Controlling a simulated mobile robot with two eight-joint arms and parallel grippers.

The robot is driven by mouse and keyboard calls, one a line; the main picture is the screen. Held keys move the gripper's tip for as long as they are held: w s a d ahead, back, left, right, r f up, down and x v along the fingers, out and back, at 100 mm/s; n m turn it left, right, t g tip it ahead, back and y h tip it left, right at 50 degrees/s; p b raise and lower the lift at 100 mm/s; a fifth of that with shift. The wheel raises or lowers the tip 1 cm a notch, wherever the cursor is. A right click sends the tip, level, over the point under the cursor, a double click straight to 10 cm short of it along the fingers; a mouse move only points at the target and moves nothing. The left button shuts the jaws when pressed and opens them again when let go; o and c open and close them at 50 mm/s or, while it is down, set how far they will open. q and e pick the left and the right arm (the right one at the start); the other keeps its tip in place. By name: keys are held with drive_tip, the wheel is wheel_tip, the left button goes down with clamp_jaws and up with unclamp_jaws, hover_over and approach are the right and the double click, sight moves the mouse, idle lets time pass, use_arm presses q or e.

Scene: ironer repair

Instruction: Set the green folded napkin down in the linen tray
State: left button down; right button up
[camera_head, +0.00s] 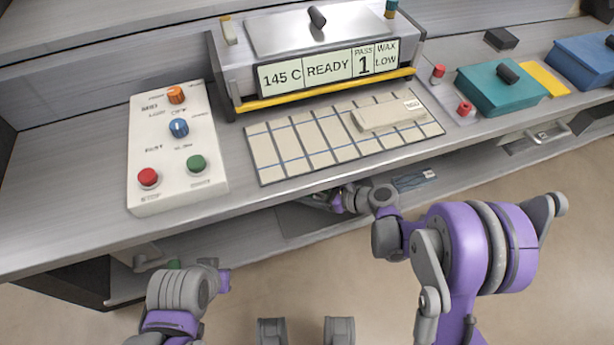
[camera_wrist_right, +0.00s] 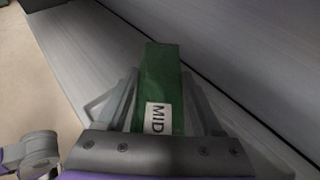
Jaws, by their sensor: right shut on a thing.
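The green folded napkin (camera_wrist_right: 162,85) is between the fingers of my right gripper (camera_wrist_right: 160,100) in the right wrist view. It bears a white label reading MID, and the gripper is shut on it. In the head view my right gripper (camera_head: 318,199) is low, under the front edge of the counter, and the napkin cannot be made out there. I cannot pick out the linen tray for certain in either view. My left arm is at the lower left of the head view; its hand (camera_head: 223,280) shows in part and its fingers cannot be made out.
The counter edge overhangs a lower shelf (camera_head: 275,236). On top are a control box (camera_head: 172,150), the ironer (camera_head: 320,62), a slatted board (camera_head: 300,145) with a pale folded piece (camera_head: 388,115), and a teal box (camera_head: 500,88). A dark labelled piece (camera_head: 410,181) lies below the counter.

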sight(307, 209)
drive_tip(key=shift+s+f+b, duration=0.25)
drive_tip(key=shift+f+b, duration=0.05)
drive_tip(key=shift+f, duration=0.6)
drive_tip(key=shift+w+f+b, duration=0.1)
drive_tip(key=shift+f+b, duration=1.45)
drive_tip(key=shift+f, duration=1.05)
drive_tip(key=shift+f+b, duration=0.5)
drive_tip(key=shift+f, duration=0.1)
drive_tip(key=o, duration=1.4)
drive_tip(key=p+v, duration=0.1)
drive_tip(key=v, duration=1)
drive_tip(key=shift+a, duration=0.1)
